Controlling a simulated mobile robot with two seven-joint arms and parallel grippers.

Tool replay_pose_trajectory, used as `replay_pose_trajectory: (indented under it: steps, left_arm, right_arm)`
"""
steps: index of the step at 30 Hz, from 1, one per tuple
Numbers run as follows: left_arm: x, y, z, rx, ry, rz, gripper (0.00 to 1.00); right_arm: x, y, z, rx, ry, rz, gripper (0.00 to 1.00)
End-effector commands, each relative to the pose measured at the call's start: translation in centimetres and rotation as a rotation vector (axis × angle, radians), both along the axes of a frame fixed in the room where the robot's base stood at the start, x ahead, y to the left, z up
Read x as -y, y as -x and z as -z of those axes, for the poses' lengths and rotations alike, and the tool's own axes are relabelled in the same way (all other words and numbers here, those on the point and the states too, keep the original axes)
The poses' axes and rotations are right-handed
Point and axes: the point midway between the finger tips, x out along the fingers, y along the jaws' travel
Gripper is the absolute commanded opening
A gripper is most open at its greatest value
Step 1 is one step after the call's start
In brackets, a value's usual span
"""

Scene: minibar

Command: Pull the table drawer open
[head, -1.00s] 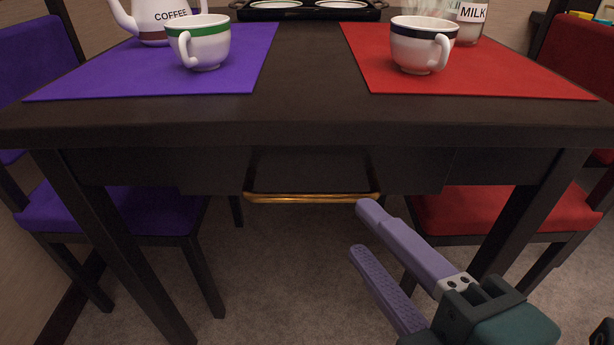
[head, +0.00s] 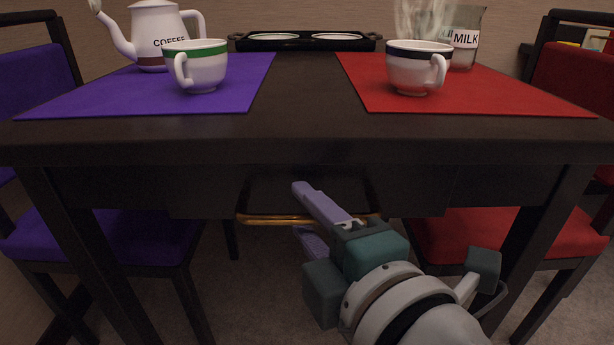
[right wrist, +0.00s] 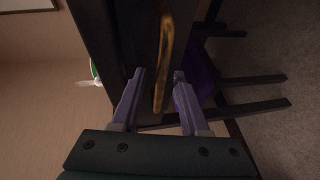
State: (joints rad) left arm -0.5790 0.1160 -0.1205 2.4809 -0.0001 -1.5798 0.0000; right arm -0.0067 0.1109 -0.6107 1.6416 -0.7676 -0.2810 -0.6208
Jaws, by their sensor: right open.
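The dark table drawer (head: 262,192) is under the table top, with a gold bar handle (head: 268,220) along its lower front edge. My right gripper (head: 299,210) is at the handle, its purple fingers spread above and below the bar. In the right wrist view the handle (right wrist: 164,62) runs between the two open fingertips (right wrist: 159,74), with visible gaps to both sides. The right part of the handle is partly hidden behind my right gripper in the head view. My left gripper is not in view.
The table (head: 310,150) carries a purple mat (head: 90,100) and a red mat (head: 500,100) with cups, a coffee pot (head: 155,35) and a milk jug (head: 465,40). A purple chair (head: 140,230) and a red chair (head: 490,235) stand beside it.

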Motion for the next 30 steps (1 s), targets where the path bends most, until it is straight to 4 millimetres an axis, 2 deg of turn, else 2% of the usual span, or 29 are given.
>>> replay_pose_trajectory:
  steps: [5,17,30]
  left_arm:
    - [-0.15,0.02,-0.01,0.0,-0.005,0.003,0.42]
    - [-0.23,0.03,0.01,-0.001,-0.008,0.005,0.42]
    - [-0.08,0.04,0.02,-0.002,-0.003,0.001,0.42]
  right_arm:
    - [0.01,0.01,-0.02,0.0,0.0,0.0,0.44]
    - [0.02,0.03,-0.03,0.0,0.0,0.0,0.0]
    - [0.03,0.02,-0.04,0.001,0.0,0.0,0.0]
